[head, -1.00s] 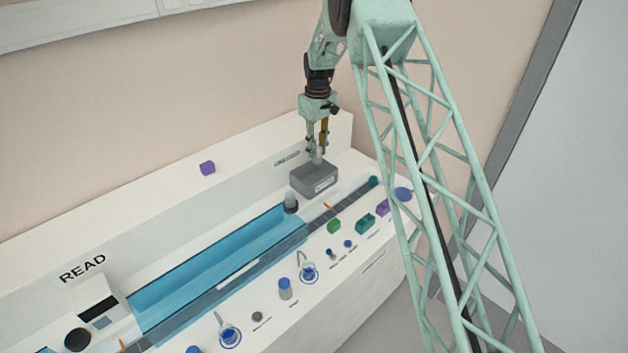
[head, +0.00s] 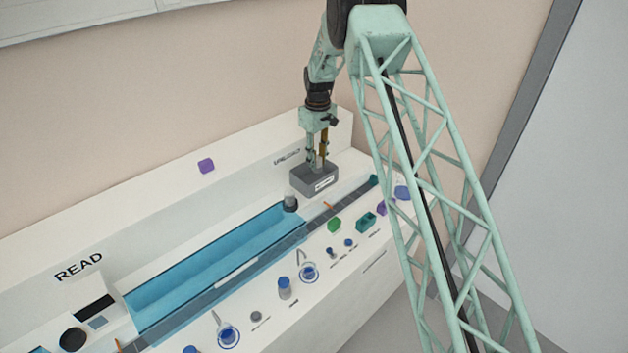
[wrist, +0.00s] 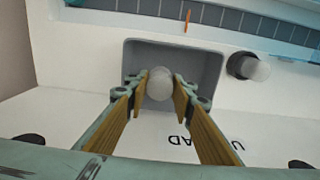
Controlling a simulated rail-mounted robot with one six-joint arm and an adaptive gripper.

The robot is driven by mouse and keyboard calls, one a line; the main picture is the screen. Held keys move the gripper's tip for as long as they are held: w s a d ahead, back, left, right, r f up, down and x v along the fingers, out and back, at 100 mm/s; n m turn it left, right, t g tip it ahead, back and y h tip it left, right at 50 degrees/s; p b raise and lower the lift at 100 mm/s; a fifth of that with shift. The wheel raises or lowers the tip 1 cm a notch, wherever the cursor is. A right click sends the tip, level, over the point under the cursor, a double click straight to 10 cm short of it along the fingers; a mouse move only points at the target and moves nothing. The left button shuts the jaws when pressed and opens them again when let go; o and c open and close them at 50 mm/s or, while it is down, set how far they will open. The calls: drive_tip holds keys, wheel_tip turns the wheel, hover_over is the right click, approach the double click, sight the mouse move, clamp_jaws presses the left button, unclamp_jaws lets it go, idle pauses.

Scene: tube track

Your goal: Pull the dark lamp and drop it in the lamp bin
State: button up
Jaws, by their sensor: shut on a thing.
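My gripper (head: 316,164) points down into the grey open-topped bin (head: 303,184), which has a white label on its front. In the wrist view my gripper (wrist: 158,88) is shut on a pale, rounded lamp (wrist: 160,84). The lamp is between the fingertips, over the inside of the bin (wrist: 134,62). In the head view the held lamp is hidden by the fingers and the bin wall. Whether it touches the bin floor I cannot tell.
A dark socket holding another pale lamp (wrist: 258,70) stands beside the bin; it also shows in the head view (head: 290,203). A blue trough (head: 205,262) runs to the left. Several coloured blocks and knobs line the front.

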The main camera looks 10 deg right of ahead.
drive_tip(key=shift+f, duration=0.2)
drive_tip(key=o, duration=1)
drive_tip(key=shift+c, duration=0.2)
drive_tip(key=shift+r, duration=0.2)
wheel_tip(320, 180, up, 12)
drive_tip(key=shift+f, duration=0.15)
idle(0.9)
